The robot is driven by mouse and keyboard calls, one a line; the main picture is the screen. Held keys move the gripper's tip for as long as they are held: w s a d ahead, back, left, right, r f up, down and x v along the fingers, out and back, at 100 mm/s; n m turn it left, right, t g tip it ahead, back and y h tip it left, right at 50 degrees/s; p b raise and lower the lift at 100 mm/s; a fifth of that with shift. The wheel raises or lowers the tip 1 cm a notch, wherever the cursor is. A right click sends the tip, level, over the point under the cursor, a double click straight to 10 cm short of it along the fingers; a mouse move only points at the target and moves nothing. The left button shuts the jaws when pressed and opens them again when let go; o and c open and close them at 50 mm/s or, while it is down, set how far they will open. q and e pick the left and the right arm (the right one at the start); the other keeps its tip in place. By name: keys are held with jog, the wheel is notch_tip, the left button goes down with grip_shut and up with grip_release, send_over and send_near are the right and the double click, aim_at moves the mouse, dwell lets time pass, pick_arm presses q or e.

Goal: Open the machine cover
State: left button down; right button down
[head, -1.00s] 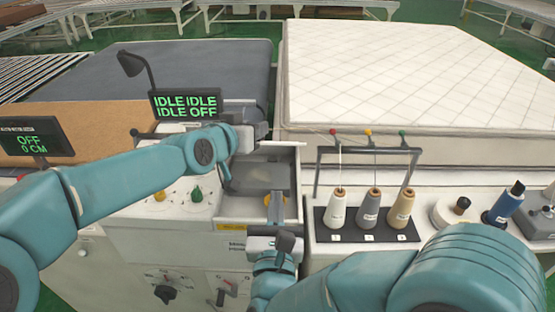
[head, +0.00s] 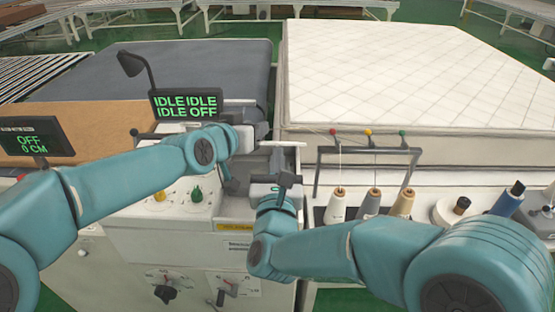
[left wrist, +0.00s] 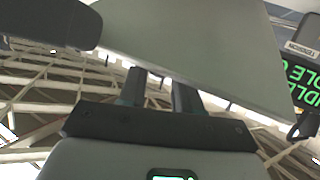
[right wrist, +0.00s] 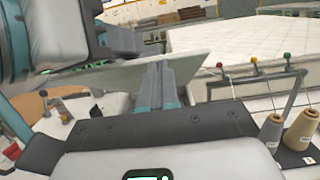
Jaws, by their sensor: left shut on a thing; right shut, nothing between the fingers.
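The machine cover shows as a flat pale grey panel (left wrist: 200,45) across the left wrist view and as a tilted pale sheet (right wrist: 135,75) in the right wrist view. My left gripper (head: 262,130) is at the back of the machine's open bay and is shut on the cover. Its fingertips are hidden behind the panel in the left wrist view. My right gripper (right wrist: 163,72) is shut and empty. Its fingers point towards the panel's underside; I cannot tell whether they touch it. In the head view its body covers part of the bay (head: 235,205).
Thread cones (head: 372,203) stand under a wire rack (head: 370,150) right of the bay. A white mattress (head: 415,75) lies behind them. A display (head: 187,104) stands behind my left forearm. Knobs and dials (head: 163,293) are on the machine's front.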

pick_arm(q)
jog(key=shift+d+f, duration=0.15)
pick_arm(e)
jog(key=shift+w+r, duration=0.6)
jog(key=shift+r, duration=0.35)
pick_arm(q)
jog(key=c, duration=0.8)
grip_release()
jog(key=shift+s, duration=0.1)
pick_arm(e)
jog(key=shift+s, duration=0.1)
pick_arm(q)
jog(key=shift+f, duration=0.1)
pick_arm(e)
jog(key=shift+r, duration=0.1)
pick_arm(q)
jog(key=shift+s, duration=0.1)
pick_arm(e)
jog(key=shift+d, duration=0.1)
